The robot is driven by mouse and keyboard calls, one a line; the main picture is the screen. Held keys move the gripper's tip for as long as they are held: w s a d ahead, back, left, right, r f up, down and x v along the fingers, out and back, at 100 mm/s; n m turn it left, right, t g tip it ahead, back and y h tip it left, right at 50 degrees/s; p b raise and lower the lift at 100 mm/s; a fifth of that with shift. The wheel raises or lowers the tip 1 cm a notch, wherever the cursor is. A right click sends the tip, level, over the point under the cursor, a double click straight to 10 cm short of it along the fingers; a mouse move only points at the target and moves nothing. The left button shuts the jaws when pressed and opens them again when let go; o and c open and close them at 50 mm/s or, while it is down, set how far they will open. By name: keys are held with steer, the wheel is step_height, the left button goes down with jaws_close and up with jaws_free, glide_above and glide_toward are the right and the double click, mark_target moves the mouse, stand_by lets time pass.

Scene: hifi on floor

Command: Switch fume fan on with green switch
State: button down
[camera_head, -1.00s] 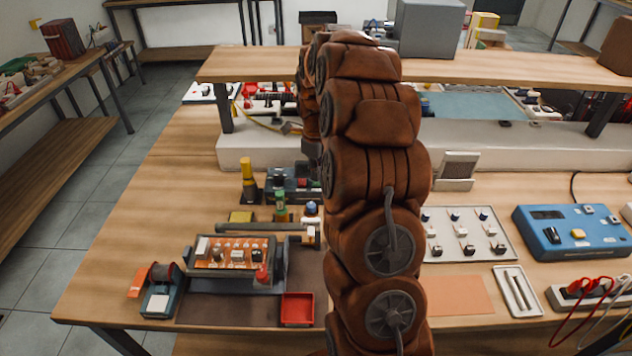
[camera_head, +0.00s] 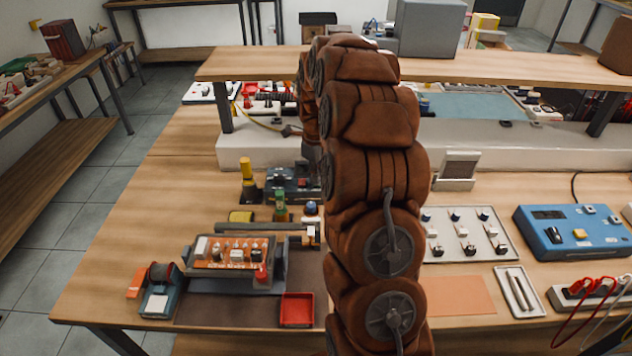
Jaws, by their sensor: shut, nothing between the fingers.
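A light grey unit with a dark square screen (camera_head: 459,166), which looks like the fume fan, stands at the back of the bench, right of my arm. I cannot make out a green switch on it. A dark box with small knobs (camera_head: 283,183) stands left of my arm, with a small green-topped item (camera_head: 280,206) in front of it. My gripper (camera_head: 309,168) is a dark shape, partly hidden behind my brown arm, hanging near the right end of that box. It is shut and empty. I cannot tell whether it touches the box.
A tilted orange circuit board (camera_head: 234,253), a red tray (camera_head: 297,310) and a solder reel (camera_head: 161,275) lie at front left. A switch panel (camera_head: 470,249) and blue meter (camera_head: 570,232) are at right. A raised shelf (camera_head: 500,68) spans the back.

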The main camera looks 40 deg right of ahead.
steer(key=shift+f, duration=0.5)
steer(key=shift+r, duration=0.1)
stand_by(0.3)
steer(key=shift+r, duration=3.45)
